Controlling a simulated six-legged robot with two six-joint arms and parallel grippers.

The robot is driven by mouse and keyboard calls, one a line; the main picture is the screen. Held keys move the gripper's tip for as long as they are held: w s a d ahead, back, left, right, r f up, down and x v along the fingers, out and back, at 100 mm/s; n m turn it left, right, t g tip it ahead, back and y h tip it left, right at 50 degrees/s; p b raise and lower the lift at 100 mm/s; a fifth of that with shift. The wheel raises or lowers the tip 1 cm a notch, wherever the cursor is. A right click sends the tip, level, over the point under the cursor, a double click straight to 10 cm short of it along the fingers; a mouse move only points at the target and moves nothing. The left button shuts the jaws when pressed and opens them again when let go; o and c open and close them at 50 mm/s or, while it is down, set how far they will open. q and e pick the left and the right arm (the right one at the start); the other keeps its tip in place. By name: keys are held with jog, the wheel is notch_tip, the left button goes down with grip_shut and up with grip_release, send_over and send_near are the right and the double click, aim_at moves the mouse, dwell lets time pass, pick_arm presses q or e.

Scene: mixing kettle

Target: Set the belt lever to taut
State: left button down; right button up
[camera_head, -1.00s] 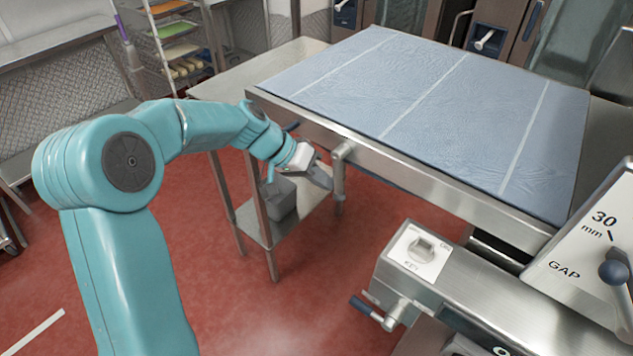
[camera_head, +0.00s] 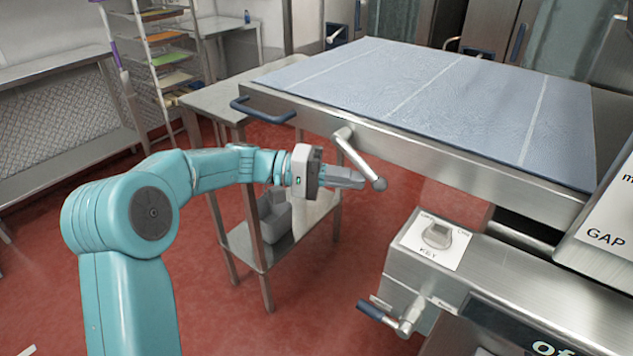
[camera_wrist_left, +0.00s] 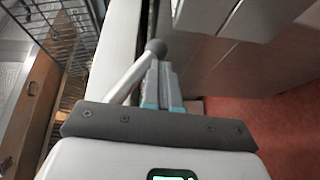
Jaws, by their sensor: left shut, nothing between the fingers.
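The belt lever (camera_head: 360,158) is a silver rod with a grey ball end, on the front side of the blue-topped belt table (camera_head: 400,150). It slants from its pivot down to the right. My left gripper (camera_head: 362,180) is shut and empty, its fingertips close beside the lever's ball end from the left. In the left wrist view the lever's ball (camera_wrist_left: 156,47) shows just beyond the shut fingers (camera_wrist_left: 163,75), with the rod on their left. I cannot tell whether they touch. No taut marking is readable. My right gripper does not show.
A dark blue handle (camera_head: 263,111) sticks out at the table's left corner. A steel box with a KEY switch (camera_head: 437,235) and a blue-gripped lever (camera_head: 377,311) stands at lower right. A low cart (camera_head: 262,245) with a grey bin is behind my arm. Red floor is open at front.

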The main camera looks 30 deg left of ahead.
pick_arm(q)
jog(key=shift+s+d+r+n+t+h+b, duration=0.1)
jog(key=shift+d+r+n+t+h+b, duration=0.45)
jog(key=shift+d+r+h+b, duration=0.7)
jog(key=shift+a+f, duration=0.2)
jog(key=shift+f, duration=0.05)
jog(key=shift+f+b, duration=0.3)
jog(key=shift+b, duration=0.15)
jog(key=s+a+f+b, duration=0.1)
jog(key=s+a+f, duration=0.1)
jog(key=a, duration=0.3)
jog(key=s+a+f+b, duration=0.1)
jog(key=s+a+f, duration=0.1)
jog(key=a+f, duration=0.1)
jog(key=shift+b+v, duration=0.35)
jog(key=shift+v, duration=0.65)
